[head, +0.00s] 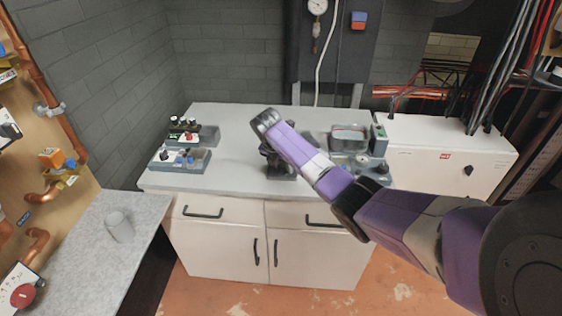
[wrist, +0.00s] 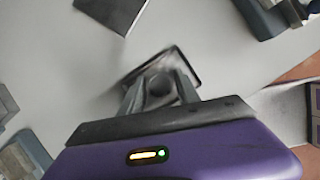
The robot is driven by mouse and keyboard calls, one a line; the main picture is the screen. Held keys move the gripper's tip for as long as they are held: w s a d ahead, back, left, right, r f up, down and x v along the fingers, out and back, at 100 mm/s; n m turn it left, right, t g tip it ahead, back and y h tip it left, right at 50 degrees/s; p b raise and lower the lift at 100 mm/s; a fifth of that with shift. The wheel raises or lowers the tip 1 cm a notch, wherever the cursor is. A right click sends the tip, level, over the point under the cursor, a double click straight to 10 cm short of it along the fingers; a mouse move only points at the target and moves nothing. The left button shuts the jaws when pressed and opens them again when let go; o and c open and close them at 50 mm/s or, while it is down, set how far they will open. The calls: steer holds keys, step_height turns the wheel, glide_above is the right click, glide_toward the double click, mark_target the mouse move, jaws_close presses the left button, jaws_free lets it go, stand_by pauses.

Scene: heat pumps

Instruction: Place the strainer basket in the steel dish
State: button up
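My gripper (head: 268,150) points down over the middle of the white worktop, partly hidden behind my arm in the head view. In the wrist view its two fingers (wrist: 160,92) stand apart, with a dark round shape (wrist: 158,84) between them. It is blurred, and I cannot tell whether they touch it. A dark square-rimmed tray or dish (wrist: 182,62) lies just beyond the fingertips; it may be the steel dish.
A bath-like unit with an open basin (head: 349,134) stands at the right, near my arm. A white electrical cabinet (head: 440,150) is farther right. The worktop's back middle is clear.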

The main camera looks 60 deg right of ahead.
steer(key=b+v, duration=0.1)
steer(key=v, duration=1.1)
steer(key=w+a+f+m+t+y, duration=0.1)
steer(key=w+a+f+t, duration=0.15)
steer(key=a+f, duration=0.55)
steer(key=w+a+f+m+t+y, duration=0.15)
steer(key=w+a+f, duration=0.3)
steer(key=a, duration=0.75)
steer(key=s+a+f+m+t+y, duration=0.1)
steer(key=s+a+f+m+t, duration=0.15)
steer(key=a, duration=0.55)
steer(key=s+a+f+m+t, duration=0.2)
steer(key=s+a+f, duration=0.1)
steer(key=a, duration=0.5)
steer(key=s+a+r+m+t, duration=0.2)
steer(key=s+a+m, duration=0.2)
steer(key=s, duration=0.5)
steer(key=s+a+r+m+t, duration=0.1)
steer(key=s+a+r+m, duration=0.15)
steer(key=s+a, duration=0.45)
steer(key=s+d+r+m+t, duration=0.1)
steer(key=s+d+r+m, duration=0.1)
steer(key=s+r, duration=0.5)
steer(key=s+d+r+m+t, duration=0.2)
steer(key=s+r, duration=0.6)
steer(key=shift+s+y, duration=0.4)
steer(key=shift+y, duration=0.05)
